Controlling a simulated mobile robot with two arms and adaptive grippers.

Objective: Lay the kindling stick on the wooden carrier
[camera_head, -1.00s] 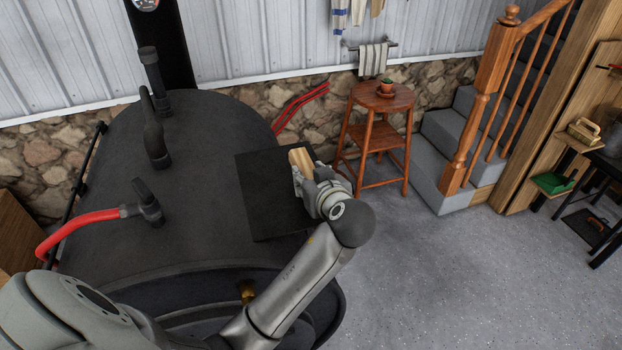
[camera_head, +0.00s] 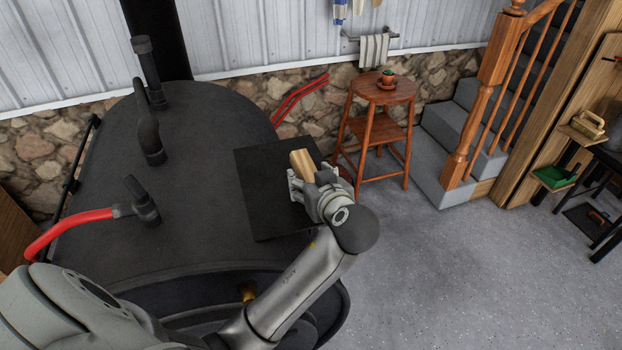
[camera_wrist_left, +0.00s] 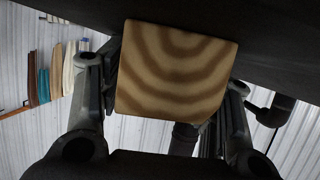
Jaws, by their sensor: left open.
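The kindling stick (camera_head: 302,161) is a pale square-cut piece of wood over the flat black plate on the right side of the barrel stove. In the left wrist view its ringed end (camera_wrist_left: 175,70) shows large between the fingers. My left gripper (camera_head: 312,178) is at the near end of the stick, with its fingers open on either side of it. I cannot tell whether a finger still touches the wood. I cannot make out the wooden carrier for certain. My right gripper is not in view.
The black plate (camera_head: 262,205) sits beside the stove top (camera_head: 195,195). Dark pipes and a red-gripped handle (camera_head: 75,232) rise from the stove. A wooden stool (camera_head: 383,92) with a small potted plant stands behind right, near the stairs.

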